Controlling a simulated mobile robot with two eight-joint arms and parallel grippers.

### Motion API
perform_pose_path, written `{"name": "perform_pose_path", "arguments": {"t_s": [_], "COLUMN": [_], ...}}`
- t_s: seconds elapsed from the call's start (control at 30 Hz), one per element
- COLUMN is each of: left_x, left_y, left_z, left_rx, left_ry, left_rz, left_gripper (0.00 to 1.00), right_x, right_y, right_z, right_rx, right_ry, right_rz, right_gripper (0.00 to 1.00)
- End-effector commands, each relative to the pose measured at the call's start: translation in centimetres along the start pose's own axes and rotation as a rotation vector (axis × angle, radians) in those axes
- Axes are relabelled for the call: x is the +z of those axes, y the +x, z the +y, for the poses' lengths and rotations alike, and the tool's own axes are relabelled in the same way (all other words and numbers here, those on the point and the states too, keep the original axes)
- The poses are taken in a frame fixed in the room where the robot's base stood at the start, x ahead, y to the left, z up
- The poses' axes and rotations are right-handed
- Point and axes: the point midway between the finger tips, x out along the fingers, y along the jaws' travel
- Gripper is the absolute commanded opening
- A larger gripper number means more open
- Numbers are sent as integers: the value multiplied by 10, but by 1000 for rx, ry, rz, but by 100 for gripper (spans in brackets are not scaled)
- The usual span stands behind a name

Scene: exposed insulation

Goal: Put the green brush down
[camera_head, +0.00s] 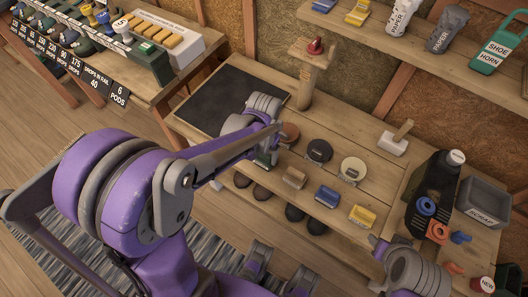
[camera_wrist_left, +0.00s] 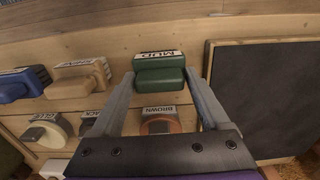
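The green brush (camera_wrist_left: 160,75), with a label reading MUD, sits between the two fingers of my left gripper (camera_wrist_left: 158,72) in the left wrist view. The fingertips press against its two ends. In the head view the left gripper (camera_head: 272,145) is low over the bench, and a bit of the green brush (camera_head: 266,158) shows below it, mostly hidden by the arm. The brush is at the left end of a row with the tan brush (camera_head: 294,177), blue brush (camera_head: 327,196) and yellow brush (camera_head: 362,217). I cannot tell whether it touches the wood.
Round polish tins, including a black one (camera_head: 319,151) and a cream one (camera_head: 353,169), lie behind the row. A dark mat (camera_head: 235,98) covers the bench's left part. Shoes sit below the edge.

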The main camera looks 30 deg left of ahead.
Motion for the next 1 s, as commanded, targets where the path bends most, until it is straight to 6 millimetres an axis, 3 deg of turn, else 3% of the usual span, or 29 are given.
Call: {"name": "perform_pose_path", "arguments": {"t_s": [0.07,0.43,0.8,1.0], "left_x": [0,0,0,0], "left_y": [0,-9,-85,-114], "left_z": [0,0,0,0], "left_rx": [0,0,0,0], "left_ry": [0,0,0,0], "left_rz": [0,0,0,-1], "left_gripper": [100,100,100,100], "right_x": [0,-3,-10,-12], "right_y": [0,-4,-16,-19], "right_z": [0,0,0,0], "right_rx": [0,0,0,0], "right_ry": [0,0,0,0], "right_rz": [0,2,6,8], "right_gripper": [50,50,50,50]}}
